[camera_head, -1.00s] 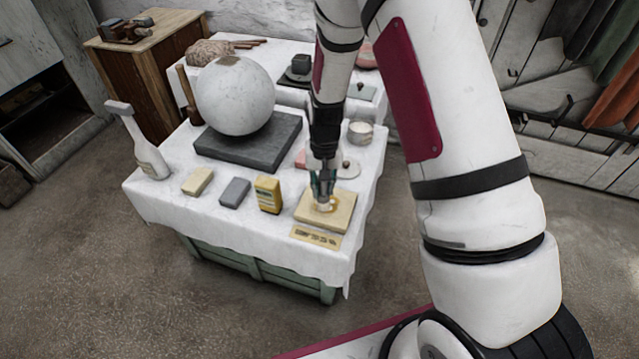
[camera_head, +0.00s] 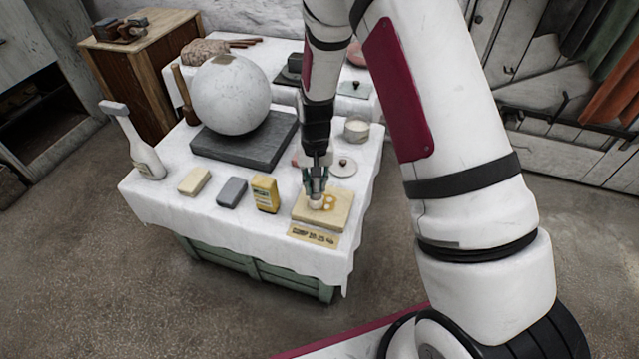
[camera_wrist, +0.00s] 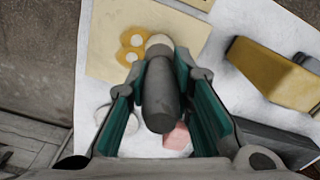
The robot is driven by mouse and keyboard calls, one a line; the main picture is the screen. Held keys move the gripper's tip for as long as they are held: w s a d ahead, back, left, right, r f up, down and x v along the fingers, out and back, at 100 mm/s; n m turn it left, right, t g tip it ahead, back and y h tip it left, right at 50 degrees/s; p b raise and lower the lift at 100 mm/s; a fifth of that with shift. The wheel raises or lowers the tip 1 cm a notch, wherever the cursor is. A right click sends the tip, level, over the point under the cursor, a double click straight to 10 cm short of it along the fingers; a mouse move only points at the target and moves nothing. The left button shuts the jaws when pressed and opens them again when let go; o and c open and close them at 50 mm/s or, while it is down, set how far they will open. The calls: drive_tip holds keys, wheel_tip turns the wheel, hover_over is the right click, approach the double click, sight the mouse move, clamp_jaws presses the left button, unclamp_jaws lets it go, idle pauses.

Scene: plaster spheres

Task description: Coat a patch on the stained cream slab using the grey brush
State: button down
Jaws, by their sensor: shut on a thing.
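The cream slab (camera_head: 340,221) lies flat at the front right of the white-clothed table. It has yellow-brown stains with pale spots on it, and the slab also shows in the wrist view (camera_wrist: 110,30). My gripper (camera_head: 315,190) points down over the slab's left part. It is shut on the grey brush (camera_wrist: 159,95), whose grey handle sits between the teal-lined fingers. The brush's pale tip is at the slab, beside the stain (camera_wrist: 132,42); whether it touches cannot be told.
A yellow box (camera_head: 265,194), a grey block (camera_head: 232,192) and a cream block (camera_head: 194,181) stand left of the slab. A large white sphere (camera_head: 231,95) rests on a dark slab (camera_head: 243,152) behind. A jar (camera_head: 357,129) stands behind.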

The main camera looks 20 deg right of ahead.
drive_tip(key=shift+w+a, duration=0.25)
drive_tip(key=shift+a, duration=0.1)
drive_tip(key=shift+s+d+r+p, duration=0.45)
drive_tip(key=shift+d+r+p, duration=0.1)
drive_tip(key=shift+d+r, duration=0.15)
drive_tip(key=shift+s+d+f, duration=0.15)
drive_tip(key=shift+s+d, duration=0.6)
drive_tip(key=shift+d, duration=0.2)
drive_tip(key=shift+f, duration=0.65)
